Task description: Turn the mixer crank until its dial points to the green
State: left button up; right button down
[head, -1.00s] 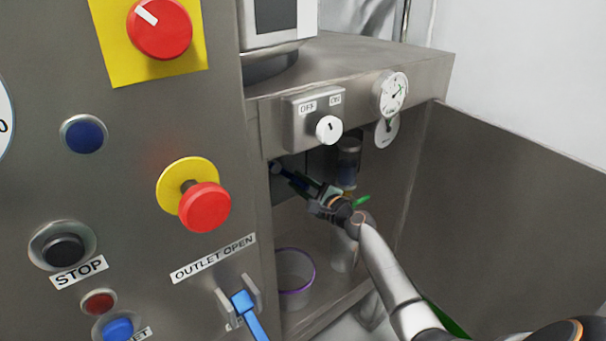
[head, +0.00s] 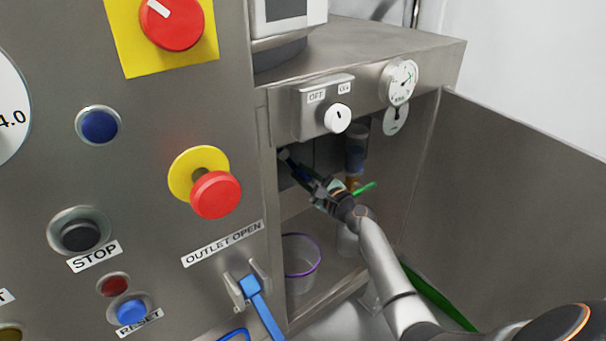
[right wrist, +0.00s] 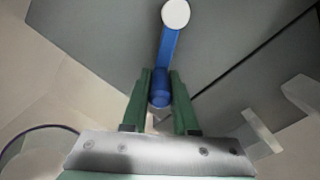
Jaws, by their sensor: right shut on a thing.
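The crank shows in the right wrist view as a blue arm with a round white hub (right wrist: 176,13) and a blue grip (right wrist: 160,93). My right gripper (right wrist: 160,72) is shut on this grip, one green finger on each side. In the head view my right gripper (head: 312,186) reaches into the recess under the steel shelf; the crank there is small and dark. A round gauge (head: 400,80) with a green mark sits on the shelf front, with a small disc (head: 396,120) below it. A large white dial (head: 10,112) is cut off at the left edge. My left gripper is not in view.
An OFF/ON switch (head: 338,118) is above the recess. The panel at left carries a red emergency knob (head: 216,195) and several buttons. A blue outlet lever (head: 262,305) is low beside the recess. A purple-rimmed container (head: 300,268) and a green-handled valve (head: 364,188) are near my arm.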

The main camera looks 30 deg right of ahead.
jog(key=c, duration=0.7)
grip_release()
jog(key=shift+a, duration=0.1)
jog(key=shift+s, duration=0.25)
jog(key=s, duration=0.8)
jog(key=s+d+p, duration=0.1)
jog(key=s, duration=0.3)
